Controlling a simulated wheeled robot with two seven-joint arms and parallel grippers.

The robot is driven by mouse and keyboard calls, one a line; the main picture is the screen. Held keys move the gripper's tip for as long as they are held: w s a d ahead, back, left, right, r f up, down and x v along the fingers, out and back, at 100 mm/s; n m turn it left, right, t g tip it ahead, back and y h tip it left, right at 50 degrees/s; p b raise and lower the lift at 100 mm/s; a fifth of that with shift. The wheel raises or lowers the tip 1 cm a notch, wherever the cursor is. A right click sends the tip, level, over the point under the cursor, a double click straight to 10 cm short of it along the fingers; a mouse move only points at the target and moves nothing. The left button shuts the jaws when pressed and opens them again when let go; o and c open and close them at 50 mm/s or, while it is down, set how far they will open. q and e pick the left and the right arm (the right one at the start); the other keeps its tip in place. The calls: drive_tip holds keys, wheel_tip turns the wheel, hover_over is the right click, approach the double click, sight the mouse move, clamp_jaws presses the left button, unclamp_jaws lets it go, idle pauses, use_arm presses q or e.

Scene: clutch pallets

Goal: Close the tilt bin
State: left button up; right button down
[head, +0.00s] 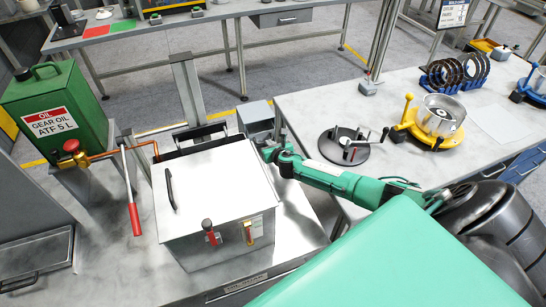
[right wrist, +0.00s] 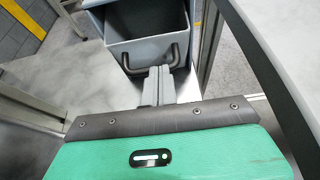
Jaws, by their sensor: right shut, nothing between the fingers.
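The tilt bin (right wrist: 140,48) is a grey open-topped box with a dark curved handle (right wrist: 183,52) on its near face. In the right wrist view I look into its hollow inside, so it stands open. In the head view only a small grey part of the bin (head: 256,111) shows behind the lidded metal box. My right gripper (head: 266,147) is shut and empty, beyond the right edge of that box. In the wrist view its fingers (right wrist: 158,82) point at the bin, close to the handle; whether they touch it I cannot tell. My left gripper is not in view.
A metal box with a pale lid (head: 215,185) stands left of my right arm. A green oil can (head: 55,105) and a red-handled lever (head: 133,195) are further left. The right table (head: 400,185) holds a round dark fixture (head: 345,147) and a yellow one (head: 410,125).

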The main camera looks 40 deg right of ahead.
sight(265, 133)
drive_tip(key=shift+w+d+r+p, duration=0.25)
drive_tip(key=shift+w+r+p, duration=0.4)
drive_tip(key=shift+w+r, duration=0.35)
drive_tip(key=shift+w+r, duration=0.2)
drive_tip(key=shift+d, duration=0.1)
